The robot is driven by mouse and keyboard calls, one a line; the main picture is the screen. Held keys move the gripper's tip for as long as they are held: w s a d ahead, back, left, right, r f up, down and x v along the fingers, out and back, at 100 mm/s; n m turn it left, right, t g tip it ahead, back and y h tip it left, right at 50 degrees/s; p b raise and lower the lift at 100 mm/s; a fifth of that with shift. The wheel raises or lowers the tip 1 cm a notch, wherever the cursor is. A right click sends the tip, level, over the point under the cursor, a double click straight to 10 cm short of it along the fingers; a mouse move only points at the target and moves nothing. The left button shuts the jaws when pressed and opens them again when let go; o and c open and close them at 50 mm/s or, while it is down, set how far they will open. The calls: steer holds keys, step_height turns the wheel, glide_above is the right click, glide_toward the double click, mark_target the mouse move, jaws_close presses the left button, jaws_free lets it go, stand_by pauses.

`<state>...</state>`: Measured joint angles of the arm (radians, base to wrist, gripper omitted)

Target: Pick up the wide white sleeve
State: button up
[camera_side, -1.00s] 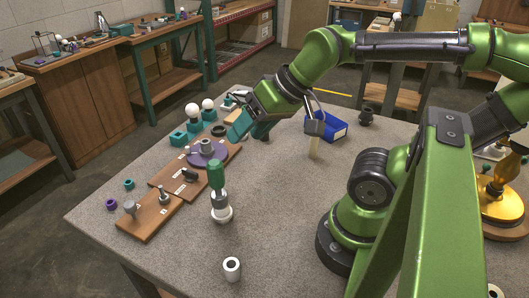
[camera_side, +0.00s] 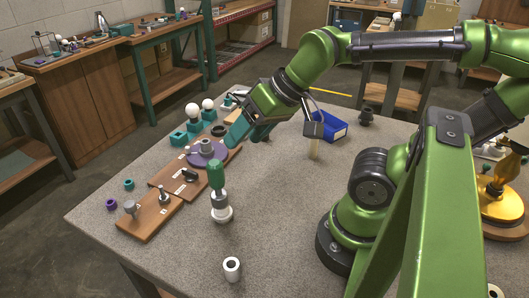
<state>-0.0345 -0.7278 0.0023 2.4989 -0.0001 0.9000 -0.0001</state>
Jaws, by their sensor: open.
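A short white sleeve (camera_side: 232,270) with a dark bore stands upright on the grey table near its front edge. It stands apart from the other parts; whether this is the wide one I cannot tell for sure. My gripper (camera_side: 248,136) has teal fingers and is open, above the table's far middle, well behind the white sleeve. Nothing shows between its fingers. A green-handled tool (camera_side: 216,176) stands upright between them, with a white ring-like part (camera_side: 222,213) at its base.
Wooden boards with metal posts (camera_side: 150,217) and a purple disc (camera_side: 207,154) lie on the left. Teal blocks with white bulbs (camera_side: 193,112) stand behind them. A blue bin (camera_side: 335,128) is at the back. The tabletop around the white sleeve is clear.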

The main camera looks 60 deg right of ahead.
steer(key=a+f+n+g, duration=0.2)
steer(key=a+f+n, duration=0.1)
steer(key=a+n, duration=0.15)
steer(key=n+g+h, duration=0.2)
steer(key=n+g, duration=0.3)
steer(key=n, duration=2.6)
glide_above(231, 264)
step_height(231, 264, down, 4)
steer(key=shift+m, duration=0.25)
step_height(231, 264, down, 11)
steer(key=shift+s+d+f, duration=0.15)
steer(key=shift+f, duration=2.7)
steer(key=c, duration=1.1)
